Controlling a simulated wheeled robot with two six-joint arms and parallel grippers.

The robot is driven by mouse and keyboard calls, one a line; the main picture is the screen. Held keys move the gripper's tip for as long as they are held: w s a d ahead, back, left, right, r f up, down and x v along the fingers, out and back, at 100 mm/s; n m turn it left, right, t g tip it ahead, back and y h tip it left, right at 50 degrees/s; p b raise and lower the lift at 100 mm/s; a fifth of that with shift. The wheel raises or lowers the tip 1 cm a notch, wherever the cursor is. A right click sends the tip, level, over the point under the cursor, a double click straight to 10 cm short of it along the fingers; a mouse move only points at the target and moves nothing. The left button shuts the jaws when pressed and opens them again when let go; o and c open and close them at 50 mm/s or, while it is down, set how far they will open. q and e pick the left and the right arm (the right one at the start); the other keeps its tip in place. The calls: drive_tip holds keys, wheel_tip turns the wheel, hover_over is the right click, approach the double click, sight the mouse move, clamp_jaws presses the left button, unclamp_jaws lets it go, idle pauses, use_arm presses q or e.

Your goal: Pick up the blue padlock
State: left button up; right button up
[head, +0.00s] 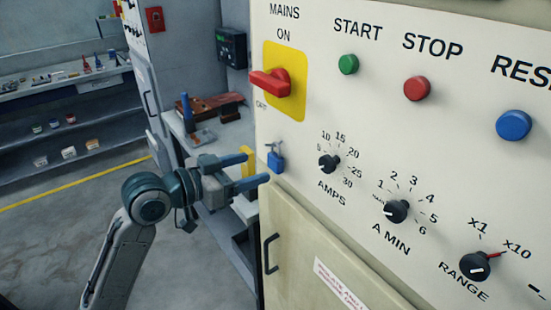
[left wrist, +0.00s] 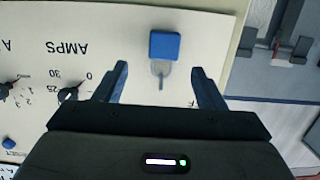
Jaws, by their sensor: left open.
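The blue padlock (head: 276,160) hangs on the front of the cream control panel (head: 300,130), low at its left edge, below the red mains switch (head: 270,82). In the left wrist view the padlock (left wrist: 164,45) shows with its grey shackle, just beyond and between my fingertips. My left gripper (head: 256,167) is open, its two blue-grey fingers pointing at the panel close to the padlock. In the left wrist view the open left gripper (left wrist: 159,80) has nothing between its fingers. My right gripper is not in view.
Knobs, including the amps knob (head: 328,164), stick out right of the padlock. A cabinet door with a dark handle (head: 270,253) is below. A workbench (head: 215,143) with a brown item stands behind my gripper. Shelves (head: 60,140) are at the far left; the floor between is clear.

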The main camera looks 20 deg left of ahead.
sight(272, 160)
use_arm(q)
drive_tip(key=shift+w+d+p, duration=0.35)
drive_tip(key=shift+w+p, duration=0.15)
drive_tip(key=shift+w, duration=0.1)
drive_tip(key=p+x, duration=0.1)
drive_tip(key=x, duration=0.2)
drive_tip(key=shift+w+a+p, duration=0.1)
drive_tip(key=shift+a+p, duration=0.05)
drive_tip(key=shift+p, duration=0.2)
drive_tip(key=shift+w+d+f, duration=0.15)
drive_tip(key=shift+w+d, duration=0.3)
drive_tip(key=shift+w, duration=0.05)
drive_tip(key=shift+a, duration=0.1)
drive_tip(key=c, duration=1.1)
